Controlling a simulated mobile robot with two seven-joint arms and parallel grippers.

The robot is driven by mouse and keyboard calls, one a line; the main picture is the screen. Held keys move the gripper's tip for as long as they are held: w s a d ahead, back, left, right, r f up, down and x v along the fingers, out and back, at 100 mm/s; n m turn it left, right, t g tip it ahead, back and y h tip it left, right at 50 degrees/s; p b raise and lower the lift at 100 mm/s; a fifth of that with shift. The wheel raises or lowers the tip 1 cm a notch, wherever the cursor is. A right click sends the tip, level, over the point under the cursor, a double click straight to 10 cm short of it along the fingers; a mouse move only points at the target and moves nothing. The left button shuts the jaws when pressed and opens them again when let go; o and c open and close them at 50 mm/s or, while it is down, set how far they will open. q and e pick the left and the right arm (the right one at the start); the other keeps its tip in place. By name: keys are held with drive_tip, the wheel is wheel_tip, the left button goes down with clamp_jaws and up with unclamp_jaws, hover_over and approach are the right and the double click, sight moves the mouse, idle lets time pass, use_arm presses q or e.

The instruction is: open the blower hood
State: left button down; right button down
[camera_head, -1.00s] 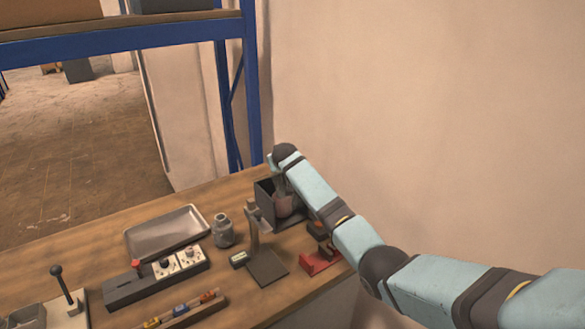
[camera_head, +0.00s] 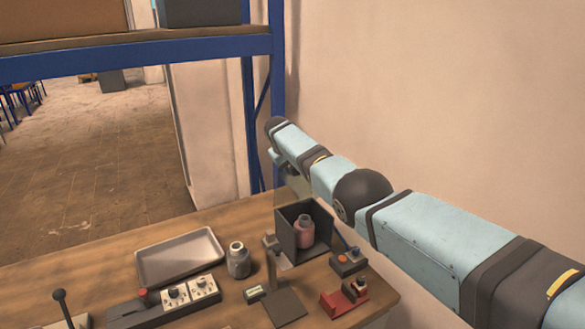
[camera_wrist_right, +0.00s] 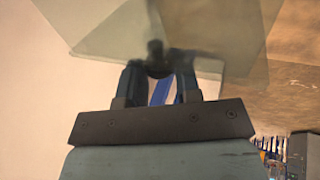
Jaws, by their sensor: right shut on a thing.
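The blower hood is a clear, faintly tinted panel (camera_head: 293,187) standing tilted up above a dark open-fronted box (camera_head: 287,238) on the bench. A pinkish jar (camera_head: 304,233) stands inside the box, plainly visible through its open front. My right gripper (camera_head: 280,163) is above the box, partly hidden by its own arm. In the right wrist view its two fingers (camera_wrist_right: 158,78) are shut on a dark knob (camera_wrist_right: 157,57) on the clear hood panel (camera_wrist_right: 215,40). My left gripper is not in view.
A grey jar (camera_head: 238,262), a metal tray (camera_head: 180,257) and a dark-based stand (camera_head: 283,308) are left and in front. A blue shelf post (camera_head: 277,80) and the wall are close behind.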

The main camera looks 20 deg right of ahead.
drive_tip(key=shift+w, duration=0.2)
idle(0.3)
drive_tip(key=c, duration=0.8)
unclamp_jaws()
drive_tip(key=shift+s, duration=0.1)
drive_tip(key=shift+c, duration=0.2)
drive_tip(key=shift+r, duration=0.1)
drive_tip(key=shift+a+r, duration=0.1)
drive_tip(key=shift+r, duration=0.1)
drive_tip(key=v, duration=1.3)
